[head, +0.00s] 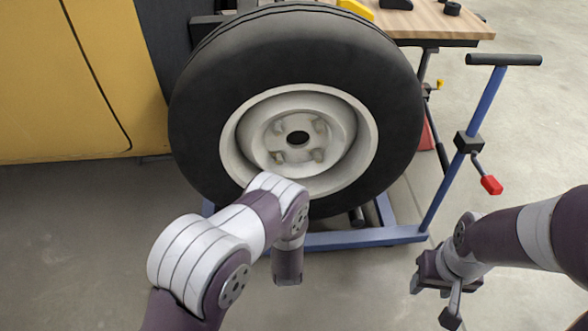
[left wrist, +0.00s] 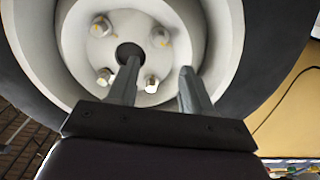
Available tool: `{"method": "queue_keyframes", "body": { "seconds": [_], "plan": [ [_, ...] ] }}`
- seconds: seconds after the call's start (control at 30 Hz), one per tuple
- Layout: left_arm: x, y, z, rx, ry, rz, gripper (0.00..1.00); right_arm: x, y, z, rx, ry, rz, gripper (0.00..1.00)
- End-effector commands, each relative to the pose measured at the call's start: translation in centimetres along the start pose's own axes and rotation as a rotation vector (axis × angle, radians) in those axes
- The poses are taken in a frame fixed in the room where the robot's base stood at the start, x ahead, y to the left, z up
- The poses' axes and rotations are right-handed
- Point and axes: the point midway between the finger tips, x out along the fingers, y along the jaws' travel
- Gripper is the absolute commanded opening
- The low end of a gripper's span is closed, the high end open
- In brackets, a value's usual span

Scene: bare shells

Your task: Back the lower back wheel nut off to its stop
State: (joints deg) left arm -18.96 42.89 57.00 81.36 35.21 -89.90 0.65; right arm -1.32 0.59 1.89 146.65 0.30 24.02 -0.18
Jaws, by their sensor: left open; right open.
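The wheel (head: 212,110) stands upright, with a pale rim and several nuts around a dark hub hole. Its lower nuts are the lower left nut (head: 279,157), on the yellow body's side, and the lower right nut (head: 317,155); no mark shows which is the back one. The left wrist view looks upside down, with nuts along the top (left wrist: 160,37) and bottom (left wrist: 151,83) of the hub. My left gripper (left wrist: 160,75) is open before the hub, nothing seen gripped; my arm hides it in the head view. My right gripper (head: 434,300) is open and empty, low at right.
A yellow vehicle body (head: 60,90) stands left of the wheel. A blue wheel stand (head: 350,238) runs under it, with an upright handle (head: 503,60) and red-gripped crank (head: 491,185) at right. A wooden bench (head: 440,22) is behind.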

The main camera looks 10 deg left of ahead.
Motion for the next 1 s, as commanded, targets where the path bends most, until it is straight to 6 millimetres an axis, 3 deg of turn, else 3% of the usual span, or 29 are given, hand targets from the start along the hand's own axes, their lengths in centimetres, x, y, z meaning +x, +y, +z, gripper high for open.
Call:
{"method": "queue_keyframes", "body": {
  "seconds": [0.13,0.4,0.53,0.7,0.93,0.97,1.0],
  "plan": [
    [2.0,0.0,0.0,-0.003,0.025,-0.002,0.5,1.5,0.0,0.2,0.0,-0.001,0.0,0.5],
    [8.9,0.0,0.1,-0.003,0.025,0.0,0.5,5.3,0.0,0.7,0.0,-0.002,0.0,0.5],
    [11.2,0.1,-0.1,-0.002,0.022,0.002,0.5,6.3,0.0,0.8,0.0,-0.002,0.0,0.5],
    [12.6,0.1,-0.6,-0.002,0.021,0.003,0.5,6.7,0.0,0.8,0.0,-0.001,0.0,0.5],
    [12.6,0.1,-0.7,-0.001,0.019,0.004,0.5,6.6,0.0,0.8,0.0,-0.001,0.0,0.5],
    [12.6,0.1,-0.7,-0.001,0.019,0.004,0.43,6.6,0.0,0.8,0.0,-0.001,0.0,0.5],
    [12.6,0.1,-0.7,-0.001,0.019,0.004,0.3,6.6,0.0,0.8,0.0,-0.001,0.0,0.5]
  ]
}}
